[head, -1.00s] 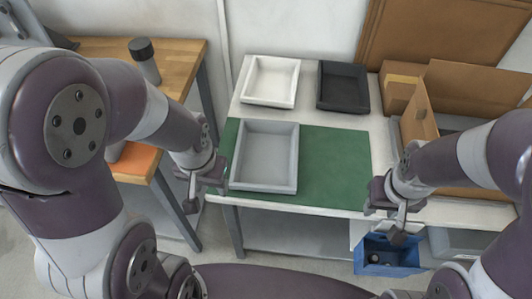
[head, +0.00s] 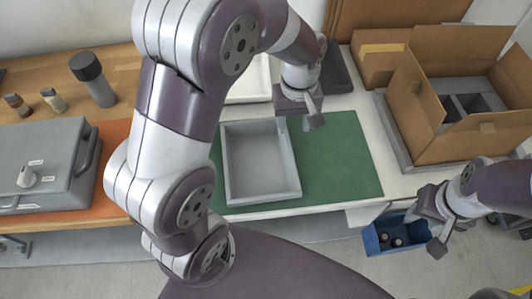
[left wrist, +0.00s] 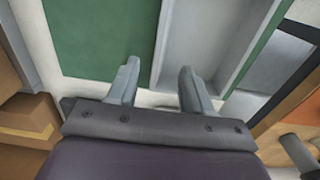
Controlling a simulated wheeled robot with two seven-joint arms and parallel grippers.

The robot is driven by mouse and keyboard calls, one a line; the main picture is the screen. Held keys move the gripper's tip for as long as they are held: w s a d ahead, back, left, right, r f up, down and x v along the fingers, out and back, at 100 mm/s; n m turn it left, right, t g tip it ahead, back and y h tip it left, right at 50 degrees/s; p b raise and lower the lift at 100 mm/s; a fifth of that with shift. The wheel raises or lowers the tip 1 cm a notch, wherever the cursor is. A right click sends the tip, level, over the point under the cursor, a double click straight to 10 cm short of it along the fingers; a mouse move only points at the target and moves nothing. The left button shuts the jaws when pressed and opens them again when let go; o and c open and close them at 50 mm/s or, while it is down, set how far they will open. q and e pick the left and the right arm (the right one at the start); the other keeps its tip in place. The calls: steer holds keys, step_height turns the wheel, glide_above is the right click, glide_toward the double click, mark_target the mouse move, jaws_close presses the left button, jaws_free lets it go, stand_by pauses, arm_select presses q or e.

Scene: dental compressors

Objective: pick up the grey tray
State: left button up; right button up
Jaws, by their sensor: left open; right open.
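The grey tray (head: 258,165) is empty and lies flat on the green mat (head: 345,160), near its left side. My left gripper (head: 315,114) is open and empty, by the tray's far right corner in the head view. In the left wrist view my left gripper's open fingers (left wrist: 160,82) point toward the grey tray (left wrist: 204,38), and a tray side wall lines up with the gap between them. I cannot tell the height of the fingers above the rim. My right gripper (head: 438,228) is open and empty, near the blue bin, away from the tray.
Behind my left arm are a white tray (head: 254,86) and a black tray (head: 338,74), both partly hidden. Cardboard boxes (head: 440,95) stand at the right. A blue bin (head: 382,240) with dark items is at the table's front. A grey case (head: 40,165) sits at the left.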

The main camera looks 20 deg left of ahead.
mark_target(289, 152)
arm_select(q)
step_height(289, 152, down, 13)
steer(key=shift+s+r, duration=0.1)
steer(key=shift+r, duration=0.05)
steer(key=shift+s, duration=0.1)
jaws_close()
